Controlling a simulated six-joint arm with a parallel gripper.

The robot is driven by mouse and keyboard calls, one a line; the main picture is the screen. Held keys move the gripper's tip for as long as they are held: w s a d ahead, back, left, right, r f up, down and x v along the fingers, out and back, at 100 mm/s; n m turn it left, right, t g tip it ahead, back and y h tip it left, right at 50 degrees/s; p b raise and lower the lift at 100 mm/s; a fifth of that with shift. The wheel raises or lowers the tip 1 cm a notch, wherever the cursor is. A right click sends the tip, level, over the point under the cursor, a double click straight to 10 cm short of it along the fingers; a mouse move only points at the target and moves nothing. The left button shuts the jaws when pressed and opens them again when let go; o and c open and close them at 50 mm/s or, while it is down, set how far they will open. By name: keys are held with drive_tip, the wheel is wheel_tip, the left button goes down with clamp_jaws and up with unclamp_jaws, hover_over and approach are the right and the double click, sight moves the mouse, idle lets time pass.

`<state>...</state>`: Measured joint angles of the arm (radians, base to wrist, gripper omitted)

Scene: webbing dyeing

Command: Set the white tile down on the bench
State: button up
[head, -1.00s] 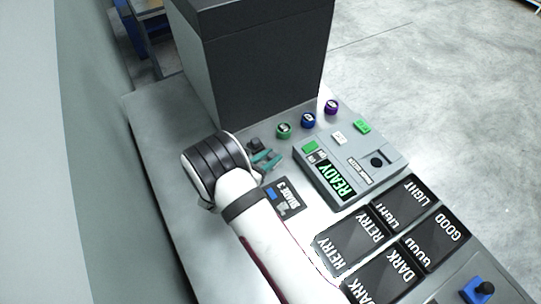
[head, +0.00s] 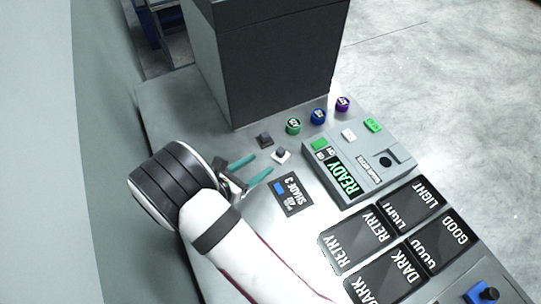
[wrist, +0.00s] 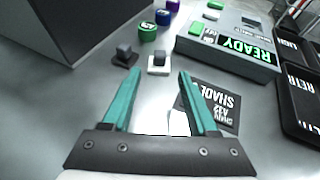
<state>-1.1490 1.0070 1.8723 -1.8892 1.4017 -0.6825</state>
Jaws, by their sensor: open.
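The white tile (head: 281,155), with a dark grey knob on top, lies flat on the bench (head: 214,124) to the right of a dark grey knobbed piece. It also shows in the wrist view (wrist: 159,70), just beyond the fingertips. My gripper (head: 260,164) has two teal fingers spread apart with nothing held between them. In the head view its tips point at the tile from the left, with a small gap. In the wrist view the open fingers (wrist: 161,74) point toward the tile without closing on it.
The dark grey piece (head: 264,139) stands close beside the tile. A tall dark box (head: 270,70) rises behind. The SHADE 3 card (head: 291,194) lies near my fingers. A READY panel (head: 370,178), coloured round pots (head: 318,116) and black labelled trays (head: 352,240) occupy the right.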

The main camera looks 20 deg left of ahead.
drive_tip(key=shift+v, duration=0.8)
drive_tip(key=s+d+r+m+g+h, duration=0.2)
drive_tip(key=d+r+m+g, duration=0.35)
drive_tip(key=d+m, duration=0.45)
drive_tip(key=s+d+r+m+g+h, duration=0.1)
drive_tip(key=s+d+r+m+g, duration=0.2)
drive_tip(key=d+r+m+g, duration=0.7)
drive_tip(key=s+d+r+m+t+y, duration=0.1)
drive_tip(key=s+d+m+t+y, duration=0.1)
drive_tip(key=s+m+y, duration=0.8)
drive_tip(key=s+d+m, duration=0.1)
drive_tip(key=s+m, duration=0.4)
drive_tip(key=m, duration=0.2)
drive_tip(key=shift+t, duration=0.35)
